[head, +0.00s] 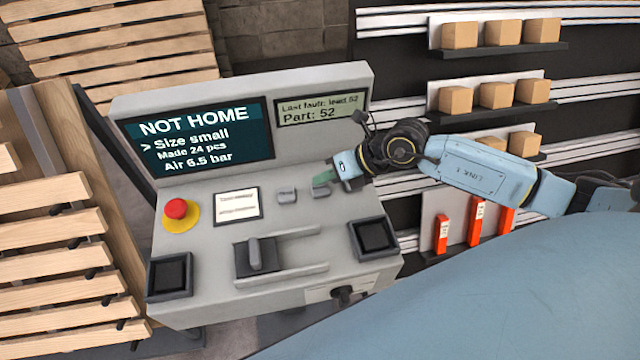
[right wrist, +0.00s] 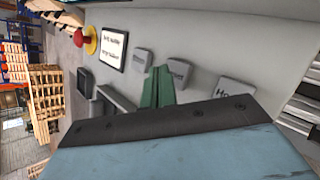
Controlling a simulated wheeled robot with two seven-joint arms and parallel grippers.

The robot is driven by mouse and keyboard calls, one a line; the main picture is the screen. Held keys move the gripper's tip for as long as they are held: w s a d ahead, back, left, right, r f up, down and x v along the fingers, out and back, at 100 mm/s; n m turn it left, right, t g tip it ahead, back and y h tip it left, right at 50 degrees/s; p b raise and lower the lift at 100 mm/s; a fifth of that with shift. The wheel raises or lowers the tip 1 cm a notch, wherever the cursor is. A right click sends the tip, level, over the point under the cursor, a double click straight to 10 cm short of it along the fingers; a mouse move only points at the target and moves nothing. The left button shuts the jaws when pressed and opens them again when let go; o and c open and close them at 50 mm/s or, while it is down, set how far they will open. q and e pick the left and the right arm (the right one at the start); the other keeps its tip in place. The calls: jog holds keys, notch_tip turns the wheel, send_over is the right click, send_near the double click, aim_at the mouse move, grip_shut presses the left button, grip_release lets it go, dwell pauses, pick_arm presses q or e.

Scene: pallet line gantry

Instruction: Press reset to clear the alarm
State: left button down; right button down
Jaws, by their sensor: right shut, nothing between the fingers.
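The grey control console (head: 300,235) stands ahead of me. Its large screen (head: 195,142) reads "NOT HOME", and a small display (head: 321,107) reads "Last fault" and "Part: 52". In the right wrist view, a row of grey buttons shows: a left one (right wrist: 143,60), a middle one (right wrist: 181,74) whose small label seems to read "Reset", and a right one (right wrist: 235,91) starting "Ho". My right gripper (head: 322,178) is shut and empty, its green fingers (right wrist: 158,80) at the middle button, partly covering it. I cannot tell whether they touch it. My left gripper is out of view.
A red emergency stop (head: 176,209) on a yellow base, a white label plate (head: 238,206) and a lever (head: 254,255) are on the console. Wooden slatted pallets (head: 50,255) stand left. Shelves with small boxes (head: 496,95) are behind my right arm.

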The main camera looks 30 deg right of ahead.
aim_at(326, 190)
notch_tip(326, 190, up, 5)
jog(key=p, duration=0.5)
dwell(0.3)
jog(key=shift+s, duration=0.1)
dwell(0.4)
